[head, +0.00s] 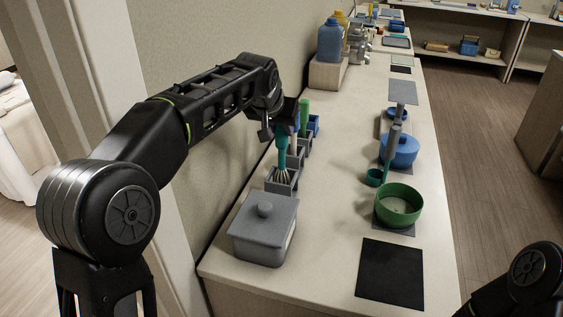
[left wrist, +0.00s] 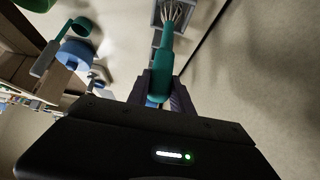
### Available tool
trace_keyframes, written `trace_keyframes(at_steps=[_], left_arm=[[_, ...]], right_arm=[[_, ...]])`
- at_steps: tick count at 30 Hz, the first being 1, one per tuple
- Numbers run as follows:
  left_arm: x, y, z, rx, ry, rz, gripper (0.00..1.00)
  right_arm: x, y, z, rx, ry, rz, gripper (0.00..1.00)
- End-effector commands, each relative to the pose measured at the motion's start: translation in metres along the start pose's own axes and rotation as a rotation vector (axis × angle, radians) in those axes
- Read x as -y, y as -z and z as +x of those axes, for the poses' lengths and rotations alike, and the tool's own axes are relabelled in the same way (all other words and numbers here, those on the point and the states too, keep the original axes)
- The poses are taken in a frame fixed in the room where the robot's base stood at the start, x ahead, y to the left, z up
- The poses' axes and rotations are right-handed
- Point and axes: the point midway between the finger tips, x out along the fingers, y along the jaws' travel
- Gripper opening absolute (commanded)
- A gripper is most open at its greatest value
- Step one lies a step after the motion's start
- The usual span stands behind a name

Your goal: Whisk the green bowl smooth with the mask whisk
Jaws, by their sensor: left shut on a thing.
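The green bowl (head: 398,205) stands upright on a dark square mat near the right edge of the counter. The mask whisk (head: 282,152) has a teal handle and a wire head; it is upright, head down, over a grey holder (head: 281,181). My left gripper (head: 283,126) is shut on its handle from above. The left wrist view shows the teal handle (left wrist: 161,66) between the fingers and the wires (left wrist: 172,14) at the grey holder. I cannot tell how deep the wires sit in it. My right gripper is not in view; only part of that arm shows at lower right.
A grey lidded box (head: 265,229) stands in front of the holder. A black mat (head: 391,273) lies bare at the front. The middle of the counter is clear.

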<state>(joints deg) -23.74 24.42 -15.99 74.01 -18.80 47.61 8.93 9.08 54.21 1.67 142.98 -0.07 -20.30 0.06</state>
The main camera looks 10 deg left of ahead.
Motion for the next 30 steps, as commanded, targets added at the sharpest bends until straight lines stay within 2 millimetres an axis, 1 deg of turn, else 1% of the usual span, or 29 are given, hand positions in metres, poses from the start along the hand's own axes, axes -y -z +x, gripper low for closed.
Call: trace_keyframes(at_steps=[5,18,30], left_arm=[[0.000,0.001,-0.002,-0.001,0.000,0.000,0.00],[0.000,0.012,-0.015,-0.001,0.000,0.000,0.00],[0.000,0.013,-0.016,-0.001,0.000,0.000,0.00]], right_arm=[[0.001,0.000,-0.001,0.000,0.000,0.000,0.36],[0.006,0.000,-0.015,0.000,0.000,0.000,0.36],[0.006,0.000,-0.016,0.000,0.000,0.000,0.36]])
